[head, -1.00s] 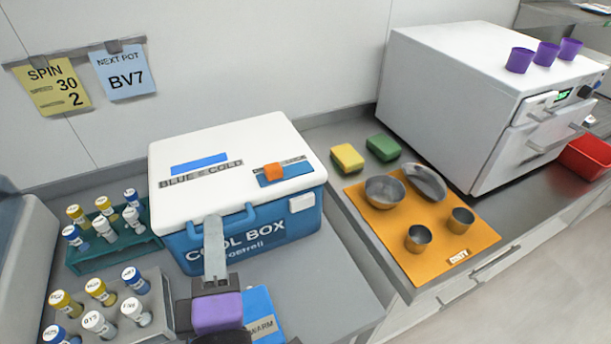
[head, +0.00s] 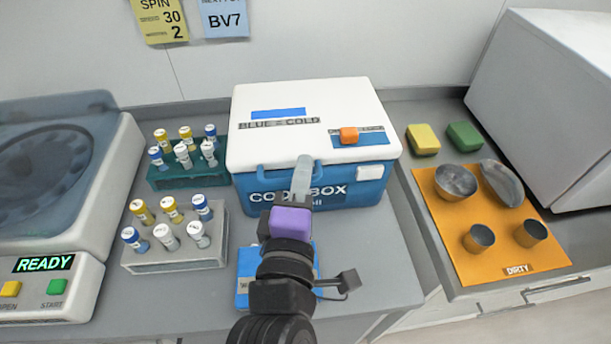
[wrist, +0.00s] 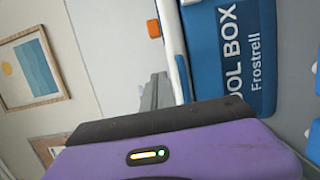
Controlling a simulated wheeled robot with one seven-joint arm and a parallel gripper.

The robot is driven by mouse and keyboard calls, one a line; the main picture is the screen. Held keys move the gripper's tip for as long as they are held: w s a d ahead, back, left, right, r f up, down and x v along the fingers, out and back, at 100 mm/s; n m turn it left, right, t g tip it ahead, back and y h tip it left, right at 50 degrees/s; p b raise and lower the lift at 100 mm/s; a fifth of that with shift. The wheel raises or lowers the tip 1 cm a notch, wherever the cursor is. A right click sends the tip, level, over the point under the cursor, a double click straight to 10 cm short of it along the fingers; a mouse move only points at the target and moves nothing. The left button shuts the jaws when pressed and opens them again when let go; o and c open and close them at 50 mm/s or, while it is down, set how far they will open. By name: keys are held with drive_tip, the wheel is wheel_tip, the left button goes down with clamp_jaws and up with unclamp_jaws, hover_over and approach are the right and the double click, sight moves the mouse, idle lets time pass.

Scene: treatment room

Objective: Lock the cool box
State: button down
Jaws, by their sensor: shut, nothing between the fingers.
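The cool box (head: 250,155) has a blue body and a white lid, which lies shut on it. An orange knob (head: 349,135) sits on a blue plate with a label, at the right of the lid; the label's words are too small to read. The knob also shows in the wrist view (wrist: 153,28). A white catch (head: 371,172) is on the front right. My gripper (head: 303,161) is shut and empty, in front of the box. Its pale fingers point up towards the lid's front edge and hide part of the box's lettering. I cannot tell whether they touch it.
Two tube racks (head: 180,255) stand left of the box, beside a machine marked READY (head: 45,264). At the right are two sponges (head: 423,139) and an orange mat (head: 500,257) with metal bowls and cups.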

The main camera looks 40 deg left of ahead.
sight(360, 150)
drive_tip(key=x, duration=0.5)
drive_tip(key=shift+w+a+r+p, duration=0.1)
drive_tip(key=shift+w+p, duration=0.05)
drive_tip(key=shift+p, duration=0.15)
drive_tip(key=w+d, duration=0.1)
drive_tip(key=w+p, duration=0.1)
drive_tip(key=shift+w+d, duration=0.35)
drive_tip(key=shift+d, duration=0.05)
drive_tip(key=shift+w+d, duration=0.25)
drive_tip(key=shift+w, duration=0.1)
drive_tip(key=w+d+p, duration=0.2)
drive_tip(key=p, duration=0.1)
drive_tip(key=shift+w+d+r, duration=0.15)
drive_tip(key=shift+w+d, duration=0.05)
drive_tip(key=shift+w, duration=0.2)
drive_tip(key=shift+w+d+f+p, duration=0.25)
drive_tip(key=shift+w+d+p, duration=0.3)
drive_tip(key=shift+p, duration=0.15)
drive_tip(key=shift+w, duration=0.1)
